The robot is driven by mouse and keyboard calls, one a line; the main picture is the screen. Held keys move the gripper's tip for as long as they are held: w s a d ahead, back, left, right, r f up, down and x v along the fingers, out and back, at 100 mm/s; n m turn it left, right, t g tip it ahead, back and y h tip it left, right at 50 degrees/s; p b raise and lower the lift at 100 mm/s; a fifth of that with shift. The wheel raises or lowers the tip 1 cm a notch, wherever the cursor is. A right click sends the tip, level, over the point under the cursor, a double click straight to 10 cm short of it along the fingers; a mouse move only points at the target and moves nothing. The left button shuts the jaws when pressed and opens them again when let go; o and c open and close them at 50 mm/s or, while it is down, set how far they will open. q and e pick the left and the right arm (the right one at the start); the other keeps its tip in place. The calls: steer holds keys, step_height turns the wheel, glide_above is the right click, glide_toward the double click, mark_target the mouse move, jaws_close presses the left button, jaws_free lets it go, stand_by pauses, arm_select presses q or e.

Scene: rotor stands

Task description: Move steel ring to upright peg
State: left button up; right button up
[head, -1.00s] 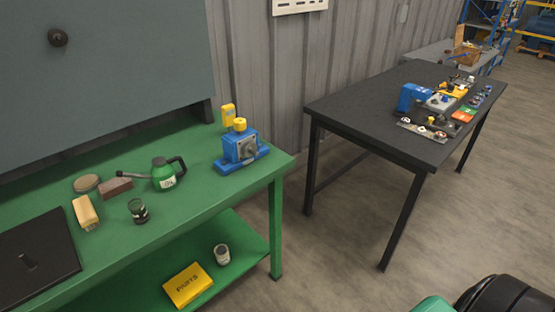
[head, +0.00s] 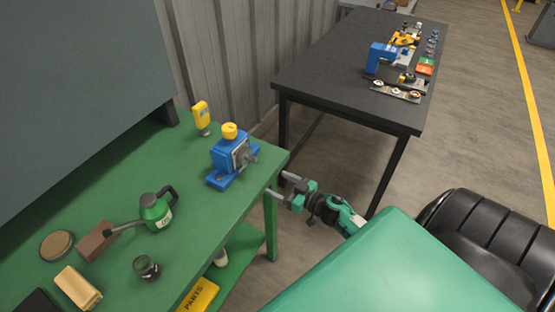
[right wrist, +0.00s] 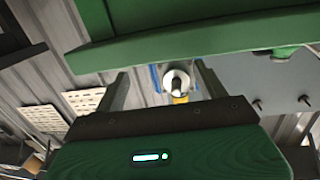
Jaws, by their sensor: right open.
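A blue stand (head: 231,160) with a yellow cap sits near the right end of the green bench. A grey metal part (head: 244,155) sticks out of its right face; I cannot make out a separate ring there. In the right wrist view a round steel part (right wrist: 177,80), probably the steel ring, shows between the fingers, apart from them. My right gripper (head: 283,187) is open and empty, just off the bench's right end, to the right of and below the stand. A black plate (head: 38,303) is cut off at bottom left; no upright peg shows on it. My left gripper is not in view.
The green bench (head: 190,255) has an edge close to my right gripper. A green oil can (head: 155,212), a brown block (head: 96,241), a jar (head: 146,267) and a yellow tool (head: 201,115) stand on it. A dark table (head: 340,75) with several parts stands behind.

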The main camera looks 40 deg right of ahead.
steer(key=n+y, duration=0.1)
steer(key=y, duration=0.1)
glide_toward(250, 156)
steer(key=f, duration=0.2)
steer(key=shift+n, duration=0.3)
steer(key=x, duration=0.3)
steer(key=b+x, duration=0.1)
steer(key=x, duration=0.1)
steer(key=shift+r, duration=0.3)
steer(key=p+x, duration=0.1)
steer(key=x, duration=0.2)
steer(key=shift+w+r, duration=0.1)
steer(key=shift+r, duration=0.05)
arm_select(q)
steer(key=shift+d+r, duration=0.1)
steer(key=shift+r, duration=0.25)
arm_select(e)
steer(key=shift+x, duration=0.9)
steer(key=shift+c, duration=0.4)
steer(key=c, duration=0.8)
arm_select(q)
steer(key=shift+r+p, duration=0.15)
steer(key=shift+p, duration=0.15)
